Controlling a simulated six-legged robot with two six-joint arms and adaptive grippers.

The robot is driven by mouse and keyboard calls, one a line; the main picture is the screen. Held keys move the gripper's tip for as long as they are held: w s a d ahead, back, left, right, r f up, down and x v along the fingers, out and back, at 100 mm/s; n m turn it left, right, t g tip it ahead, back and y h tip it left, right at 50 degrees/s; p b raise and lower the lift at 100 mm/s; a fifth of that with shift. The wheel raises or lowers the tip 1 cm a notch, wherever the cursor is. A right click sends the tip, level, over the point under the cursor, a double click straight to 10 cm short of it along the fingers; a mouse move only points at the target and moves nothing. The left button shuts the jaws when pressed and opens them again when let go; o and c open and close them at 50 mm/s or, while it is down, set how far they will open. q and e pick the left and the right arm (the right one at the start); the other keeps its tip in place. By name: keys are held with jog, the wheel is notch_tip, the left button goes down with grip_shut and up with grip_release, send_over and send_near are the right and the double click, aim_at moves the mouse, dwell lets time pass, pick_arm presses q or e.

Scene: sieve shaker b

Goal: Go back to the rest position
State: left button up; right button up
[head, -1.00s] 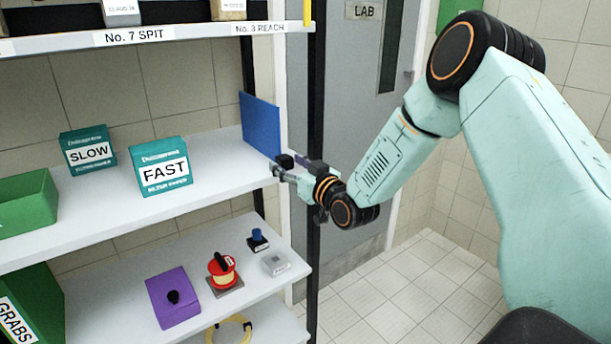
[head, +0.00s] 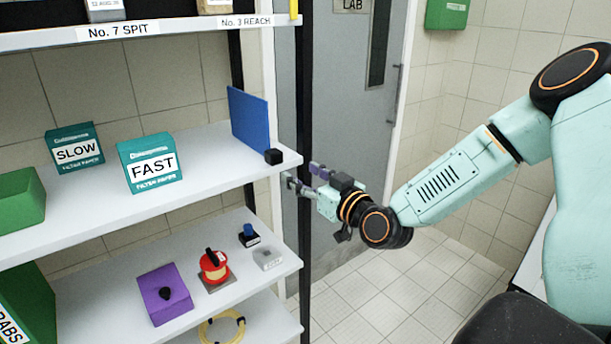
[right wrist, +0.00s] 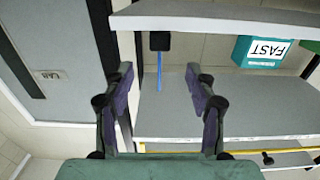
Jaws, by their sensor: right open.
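My right gripper (head: 303,175) is open and empty, just off the right end of the middle shelf, in front of the grey door. In the right wrist view its two fingers (right wrist: 160,75) are spread apart with nothing between them. A small black cube (head: 273,156) sits on the right end of the middle shelf (head: 215,160), in front of an upright blue panel (head: 250,120). The cube also shows beyond the fingertips in the right wrist view (right wrist: 159,40), apart from them. My left gripper is not in view.
Teal SLOW (head: 76,150) and FAST (head: 151,162) boxes stand on the middle shelf. The lower shelf holds a purple block (head: 166,296), a red-topped item (head: 213,266) and small blocks. A dark shelf post (head: 304,200) stands close to my gripper. Tiled floor to the right is clear.

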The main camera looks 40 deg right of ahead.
jog(key=shift+w, duration=0.1)
dwell(0.4)
jog(key=s+a+f+m+g+b, duration=0.1)
jog(key=s+a+f+g+b, duration=0.2)
jog(key=f, duration=0.6)
jog(key=s+a+f+m+g+b, duration=0.25)
jog(key=s+a+f, duration=0.2)
jog(key=f, duration=0.35)
jog(key=s+a+f+m+g+b, duration=0.1)
jog(key=s+a+f+g, duration=0.25)
jog(key=f, duration=0.55)
jog(key=s+a+f+n+g+b, duration=0.2)
jog(key=s+f+g+b, duration=0.2)
jog(key=s+f, duration=0.8)
jog(key=s+a+f+n+g+b, duration=0.1)
jog(key=s+f+g+b, duration=0.4)
jog(key=s+f+b, duration=0.3)
jog(key=s+f, duration=0.4)
jog(key=s, duration=0.2)
jog(key=shift+a+n+h, duration=0.3)
jog(key=shift+a+n, duration=0.05)
